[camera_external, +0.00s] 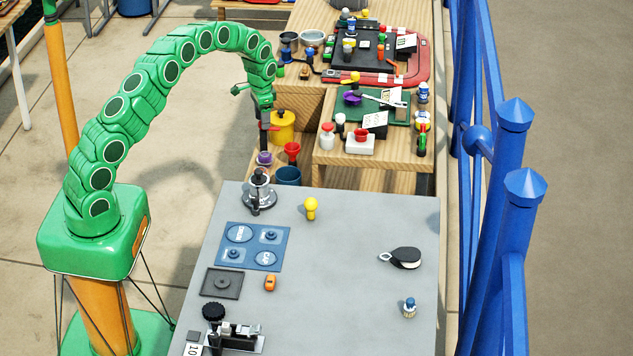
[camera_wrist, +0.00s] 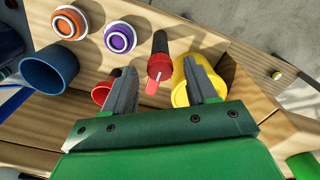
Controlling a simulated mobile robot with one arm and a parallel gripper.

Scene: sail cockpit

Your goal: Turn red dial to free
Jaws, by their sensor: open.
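The red dial (camera_wrist: 158,68) has a red knob with a pale-tipped pointer on a black stem. In the wrist view it shows between the two fingertips of my gripper (camera_wrist: 158,64), with a visible gap to each finger. My gripper is open and empty. I cannot tell how far the fingertips are above or short of the knob. In the outside view, my gripper (camera_external: 264,103) hangs at the end of the green arm, just above a small red and black upright thing that looks like the dial. No setting labels are readable.
Close by are a yellow pot (camera_wrist: 181,93), a red funnel (camera_wrist: 103,92), a blue cup (camera_wrist: 48,72), a purple-ringed cap (camera_wrist: 119,38) and an orange-ringed cap (camera_wrist: 69,22). A grey table (camera_external: 350,270) stands in front, with a winch (camera_external: 259,192). Blue railing (camera_external: 510,230) runs along the right.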

